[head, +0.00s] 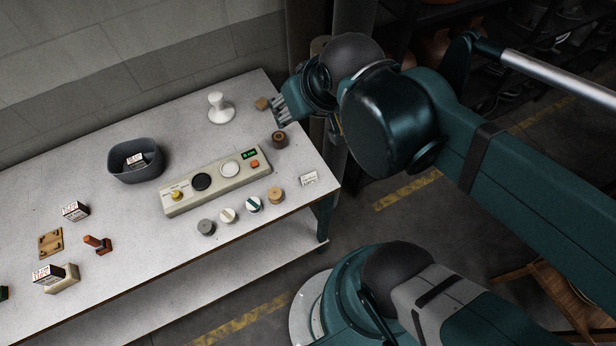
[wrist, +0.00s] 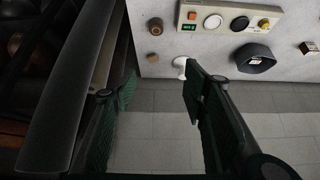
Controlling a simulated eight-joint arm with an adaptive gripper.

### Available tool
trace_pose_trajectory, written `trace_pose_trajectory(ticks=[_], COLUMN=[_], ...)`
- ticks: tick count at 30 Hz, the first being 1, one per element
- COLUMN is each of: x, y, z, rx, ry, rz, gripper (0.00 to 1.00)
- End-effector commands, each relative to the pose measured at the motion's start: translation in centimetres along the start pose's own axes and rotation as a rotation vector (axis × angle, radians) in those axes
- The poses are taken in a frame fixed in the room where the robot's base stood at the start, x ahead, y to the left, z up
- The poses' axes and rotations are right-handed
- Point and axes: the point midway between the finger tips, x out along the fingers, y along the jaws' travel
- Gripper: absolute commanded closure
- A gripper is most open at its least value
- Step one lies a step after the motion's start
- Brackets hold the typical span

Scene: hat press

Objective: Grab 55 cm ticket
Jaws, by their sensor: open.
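Several tickets or labelled blocks are in the head view, but their print is too small to tell which one reads 55 cm. A small white card (head: 308,178) lies near the table's right end. Another labelled block (head: 48,274) rests by a cream block at the front left. A third white label (head: 135,160) is inside the dark bowl (head: 150,175). My gripper (head: 281,109) is above the table's back right end, open and empty. Its spread fingers (wrist: 158,88) show in the wrist view.
A cream control panel (head: 215,181) with knobs stands mid-table, with several small round pieces in front. A white mushroom-shaped form (head: 221,108) is behind it. A red-handled stamp (head: 97,244) and wooden plate (head: 50,243) are at left. The table's front strip has bare room.

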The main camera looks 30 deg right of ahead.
Motion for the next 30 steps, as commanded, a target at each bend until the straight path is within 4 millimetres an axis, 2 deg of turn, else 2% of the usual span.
trace_pose_trajectory(ticks=[11,17,23,30], x=[0.0,0.7,2.6,5.9], y=[0.0,0.1,0.4,0.8], z=[0.0,0.3,1.0,2.6], rx=[0.0,0.002,0.006,0.014], ry=[-0.001,-0.016,-0.064,-0.149], rz=[0.0,0.001,0.005,0.01], gripper=[0.49,0.49,0.49,0.49])
